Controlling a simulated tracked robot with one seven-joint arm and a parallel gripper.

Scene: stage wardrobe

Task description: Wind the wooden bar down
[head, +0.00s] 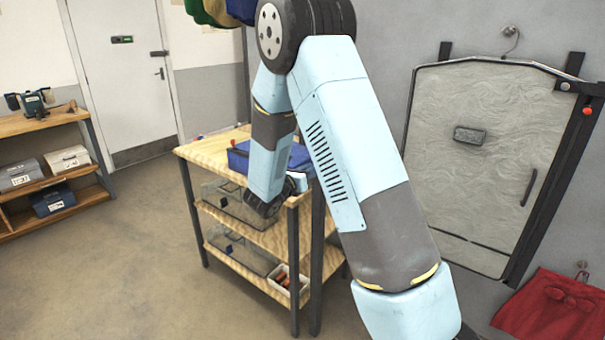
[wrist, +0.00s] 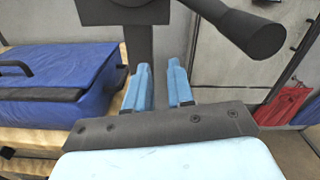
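No wooden bar shows in either view. In the wrist view a dark winding handle (wrist: 238,27) runs across the top right, with a dark hub (wrist: 125,8) at the upper left on a dark upright post (wrist: 125,45).
A wooden-topped shelf cart (head: 195,150) holds a blue case (head: 238,158), also left of my gripper in the wrist view (wrist: 60,75). Colourful cloth (head: 215,10) hangs at the top. A grey panel (head: 480,130) and red cloth (head: 550,310) are right. Floor at left is clear.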

